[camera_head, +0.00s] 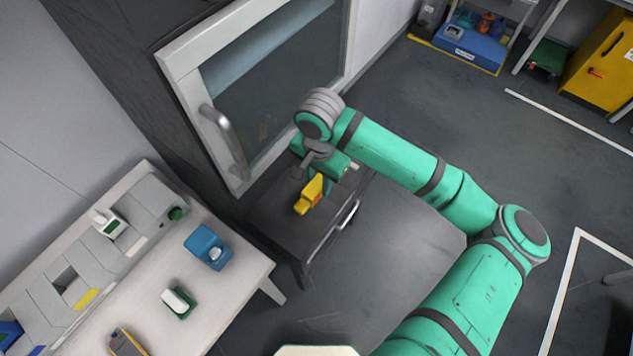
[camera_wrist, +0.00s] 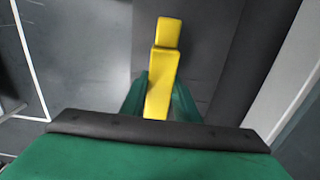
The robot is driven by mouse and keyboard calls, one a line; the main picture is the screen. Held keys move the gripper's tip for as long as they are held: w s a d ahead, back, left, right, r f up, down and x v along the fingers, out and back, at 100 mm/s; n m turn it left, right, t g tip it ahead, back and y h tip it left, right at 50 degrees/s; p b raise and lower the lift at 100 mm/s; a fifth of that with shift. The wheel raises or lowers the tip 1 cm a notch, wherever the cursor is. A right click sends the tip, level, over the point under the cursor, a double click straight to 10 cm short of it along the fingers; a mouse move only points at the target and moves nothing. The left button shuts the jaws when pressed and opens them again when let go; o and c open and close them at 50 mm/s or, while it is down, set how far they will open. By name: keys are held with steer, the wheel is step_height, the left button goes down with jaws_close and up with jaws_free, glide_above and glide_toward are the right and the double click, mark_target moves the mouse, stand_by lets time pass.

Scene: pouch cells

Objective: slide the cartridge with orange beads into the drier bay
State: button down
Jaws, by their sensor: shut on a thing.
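My gripper (camera_head: 318,178) is shut on a yellow block-shaped thing (camera_head: 306,198) with a small orange patch, held above a dark cabinet top. In the wrist view the yellow thing (camera_wrist: 167,34) sticks out beyond the two green fingers (camera_wrist: 160,88). I cannot tell if it is the cartridge; no beads can be made out. A grey sloped console (camera_head: 150,199) at left has a dark opening (camera_head: 65,279) with a yellow patch (camera_head: 87,299) beside it. I cannot tell if this is the drier bay. A white-and-green piece (camera_head: 109,223) sits in the console.
A pale table (camera_head: 230,287) carries a blue block (camera_head: 208,247), a white-and-green piece (camera_head: 179,301) and a grey-and-yellow device (camera_head: 126,342). A glass door with a grey handle (camera_head: 223,140) stands behind my gripper. The dark cabinet (camera_head: 281,224) has a metal handle (camera_head: 347,214).

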mark_target(316, 186)
steer(key=s+d+r, duration=0.4)
steer(key=s+r, duration=0.3)
steer(key=s, duration=0.4)
steer(key=shift+r, duration=0.25)
steer(key=shift+d, duration=0.1)
steer(key=w+a+f, duration=0.1)
steer(key=w+f, duration=0.1)
steer(key=w, duration=0.1)
steer(key=w+a+f, duration=0.2)
steer(key=w+f, duration=0.1)
steer(key=w, duration=0.1)
steer(key=w+a+f, duration=0.1)
steer(key=w+f, duration=0.2)
steer(key=w, duration=0.1)
steer(key=shift+w+a, duration=0.2)
steer(key=shift+w, duration=0.05)
steer(key=shift+w+a+f, duration=0.2)
steer(key=shift+w+f, duration=0.3)
steer(key=shift+f, duration=0.15)
steer(key=shift+w+a+f, duration=0.1)
steer(key=shift+w+f, duration=0.05)
steer(key=shift+f, duration=0.7)
steer(key=shift+w+f, duration=0.1)
steer(key=shift+f, duration=0.7)
steer(key=shift+f, duration=0.15)
steer(key=c, duration=1.4)
jaws_free()
